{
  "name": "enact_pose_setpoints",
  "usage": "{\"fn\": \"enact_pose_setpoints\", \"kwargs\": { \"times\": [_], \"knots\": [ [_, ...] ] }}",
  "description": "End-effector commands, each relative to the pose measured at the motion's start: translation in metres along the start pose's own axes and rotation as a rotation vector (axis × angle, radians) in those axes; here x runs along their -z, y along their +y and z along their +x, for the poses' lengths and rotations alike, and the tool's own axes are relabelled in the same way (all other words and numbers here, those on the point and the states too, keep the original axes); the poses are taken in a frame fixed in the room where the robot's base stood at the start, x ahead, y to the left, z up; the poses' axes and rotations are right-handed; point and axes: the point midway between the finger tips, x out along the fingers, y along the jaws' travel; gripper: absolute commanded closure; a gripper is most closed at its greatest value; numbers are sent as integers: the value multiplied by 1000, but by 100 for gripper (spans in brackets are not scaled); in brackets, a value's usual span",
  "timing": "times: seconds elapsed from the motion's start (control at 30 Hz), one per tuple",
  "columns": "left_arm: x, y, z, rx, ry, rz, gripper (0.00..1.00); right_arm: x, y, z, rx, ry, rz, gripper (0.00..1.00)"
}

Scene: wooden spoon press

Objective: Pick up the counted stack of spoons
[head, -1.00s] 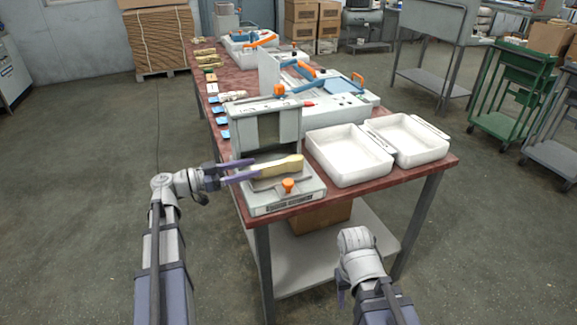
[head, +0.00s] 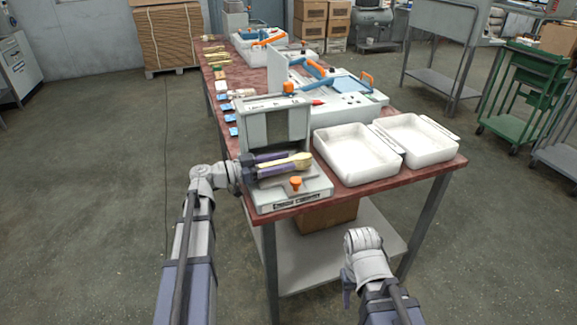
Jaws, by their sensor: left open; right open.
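The stack of wooden spoons (head: 298,160) lies on the small grey press stand (head: 300,196) at the near corner of the table. The stand has an orange knob at its front. My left gripper (head: 272,163) is open, with its purple fingers beside and around the handle end of the spoons at the left. Whether the fingers touch the spoons cannot be told. My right gripper (head: 347,288) is low in front of the table, largely hidden behind its own wrist, and holds nothing that shows.
Two white trays (head: 345,172) (head: 435,150) stand on the red table (head: 395,182) to the right of the stand. A grey upright frame (head: 252,127) rises just behind the spoons. A white machine with blue and orange levers (head: 350,102) is further back.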

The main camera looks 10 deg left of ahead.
Motion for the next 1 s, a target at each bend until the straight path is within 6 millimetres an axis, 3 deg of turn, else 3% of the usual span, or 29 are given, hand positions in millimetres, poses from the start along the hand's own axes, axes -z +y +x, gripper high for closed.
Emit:
{"fn": "enact_pose_setpoints", "kwargs": {
  "times": [0.17,0.67,1.0],
  "knots": [
    [0,0,0,1,0,0,43,0,0,0,0,0,0,50],
    [0,0,0,1,0,0,98,0,0,0,0,0,0,50],
    [0,0,0,1,0,0,100,0,0,0,0,0,0,50]
  ]
}}
